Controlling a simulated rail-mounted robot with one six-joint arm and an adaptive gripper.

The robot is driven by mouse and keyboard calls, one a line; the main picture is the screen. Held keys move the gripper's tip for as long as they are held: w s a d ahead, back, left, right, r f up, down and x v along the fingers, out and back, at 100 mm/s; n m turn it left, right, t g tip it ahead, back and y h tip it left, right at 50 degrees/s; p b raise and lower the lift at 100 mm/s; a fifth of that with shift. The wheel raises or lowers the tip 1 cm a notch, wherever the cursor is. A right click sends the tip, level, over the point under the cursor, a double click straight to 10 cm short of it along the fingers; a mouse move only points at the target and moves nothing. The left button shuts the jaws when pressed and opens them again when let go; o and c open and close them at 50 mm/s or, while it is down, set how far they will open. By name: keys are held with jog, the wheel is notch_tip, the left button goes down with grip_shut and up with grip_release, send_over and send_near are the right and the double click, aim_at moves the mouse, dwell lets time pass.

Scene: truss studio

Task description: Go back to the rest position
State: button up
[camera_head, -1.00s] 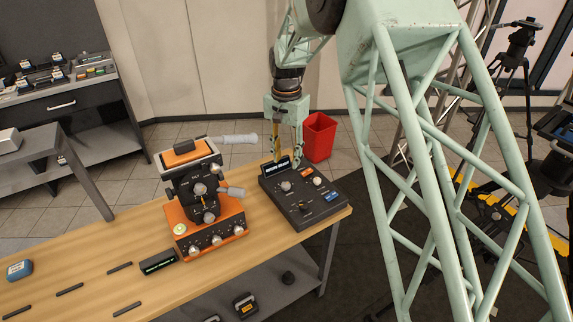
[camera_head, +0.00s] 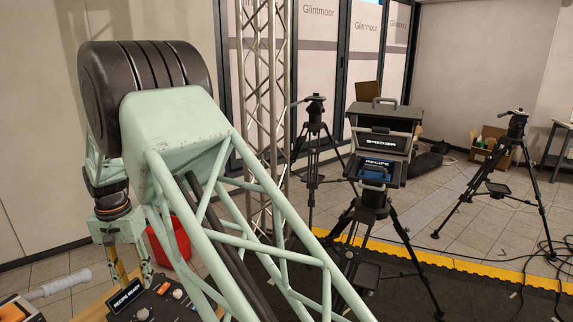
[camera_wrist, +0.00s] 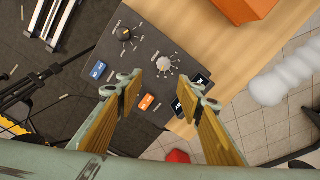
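My gripper (camera_head: 130,272) is at the lower left of the head view, above the back edge of a dark control console (camera_head: 160,305). In the wrist view my gripper's two yellow-padded fingers (camera_wrist: 161,88) stand apart with nothing between them. Beyond the fingertips lies the console (camera_wrist: 105,45), with a black knob, a pale knob (camera_wrist: 164,63), and blue and orange labels. The console's lit display (camera_head: 127,297) shows in the head view. Whether the fingers touch the console I cannot tell.
A red bin (camera_head: 168,240) stands behind my arm. A wooden bench top (camera_wrist: 190,25) carries the console and an orange device (camera_wrist: 243,8). Cables lie on the floor there.

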jog(key=w+d+r+t+p, duration=0.1)
jog(key=w+d+r+p, duration=0.15)
jog(key=d+r, duration=0.8)
jog(key=w+d+r+p, duration=0.1)
jog(key=w+d+r, duration=0.2)
jog(key=d+r, duration=0.75)
jog(key=s+d+r+t+p, duration=0.1)
jog(key=s+d+r, duration=0.15)
jog(key=d, duration=0.65)
jog(key=s+d+r+m+p, duration=0.15)
jog(key=d+r, duration=0.25)
jog(key=d, duration=0.5)
jog(key=s+d+r+t+p, duration=0.15)
jog(key=d+r, duration=0.25)
jog(key=d, duration=0.5)
jog(key=s+d+r+b, duration=0.3)
jog(key=s+d+b, duration=0.2)
jog(key=s+d, duration=1.1)
jog(key=s+d+f+b, duration=0.2)
jog(key=s+d+f, duration=0.1)
jog(key=s, duration=0.7)
jog(key=s+d+f+b, duration=0.3)
jog(key=s, duration=0.7)
jog(key=shift+d, duration=0.2)
